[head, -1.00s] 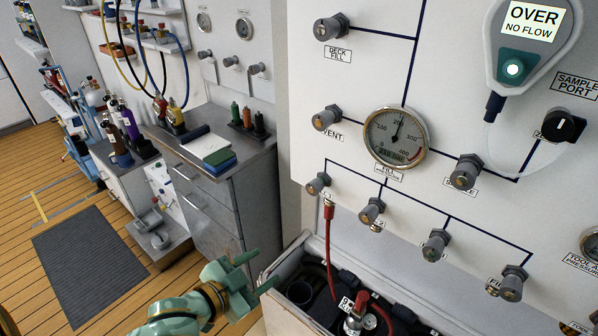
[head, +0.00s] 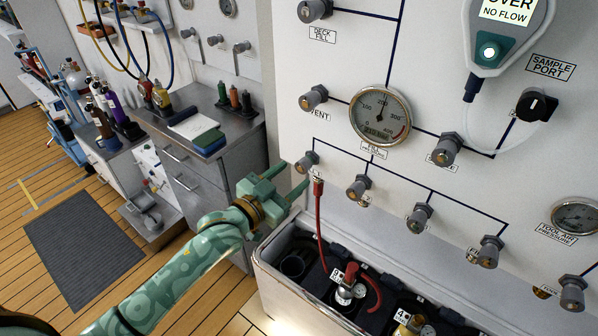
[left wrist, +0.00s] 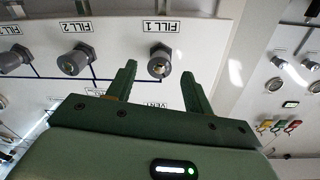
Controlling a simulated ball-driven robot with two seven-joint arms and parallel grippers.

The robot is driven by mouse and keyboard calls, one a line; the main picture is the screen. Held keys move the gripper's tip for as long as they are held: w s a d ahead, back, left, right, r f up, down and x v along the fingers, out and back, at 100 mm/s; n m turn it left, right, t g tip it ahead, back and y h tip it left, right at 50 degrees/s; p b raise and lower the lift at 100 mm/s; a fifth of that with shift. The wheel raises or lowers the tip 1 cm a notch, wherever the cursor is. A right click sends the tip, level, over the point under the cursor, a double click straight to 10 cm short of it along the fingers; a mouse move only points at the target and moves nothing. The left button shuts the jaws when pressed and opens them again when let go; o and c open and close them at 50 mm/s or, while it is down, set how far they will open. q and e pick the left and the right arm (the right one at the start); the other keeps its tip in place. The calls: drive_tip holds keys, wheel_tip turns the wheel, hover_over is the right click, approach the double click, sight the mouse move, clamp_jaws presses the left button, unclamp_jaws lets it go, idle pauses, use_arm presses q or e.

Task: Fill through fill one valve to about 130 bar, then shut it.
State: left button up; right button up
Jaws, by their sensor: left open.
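The fill one valve (head: 308,160) is the leftmost grey knob of the lower row on the white panel. In the left wrist view, the knob (left wrist: 159,62) shows beside its upside-down FILL 1 label. My left gripper (head: 294,178) is open, its fingertips close to this knob. In the left wrist view, the knob appears between the two fingers; I cannot tell whether they touch it. The round fill gauge (head: 380,115) has its needle near the 200 mark; its small digits are unreadable. A red hose (head: 321,225) hangs below the valve. My right gripper is out of view.
Other lower-row knobs (head: 358,187) continue to the right, with a vent knob (head: 313,98) above. A bin (head: 262,262) holding cylinders stands below the panel. The analyser (head: 500,35) reads OVER NO FLOW. A grey cabinet (head: 222,175) stands left of the panel.

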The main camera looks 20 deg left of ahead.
sight(300, 170)
use_arm(q)
drive_tip(key=shift+x, duration=1.85)
drive_tip(key=shift+c, duration=0.3)
drive_tip(key=c, duration=0.9)
drive_tip(key=n+p, duration=0.1)
drive_tip(key=p, duration=0.1)
drive_tip(key=n+p, duration=0.1)
drive_tip(key=shift+r+n+p, duration=0.25)
drive_tip(key=shift+n+p, duration=0.15)
drive_tip(key=shift+f+n, duration=0.1)
drive_tip(key=shift+n, duration=0.2)
drive_tip(key=shift+f, duration=0.2)
drive_tip(key=o, duration=1)
drive_tip(key=shift+c, duration=0.2)
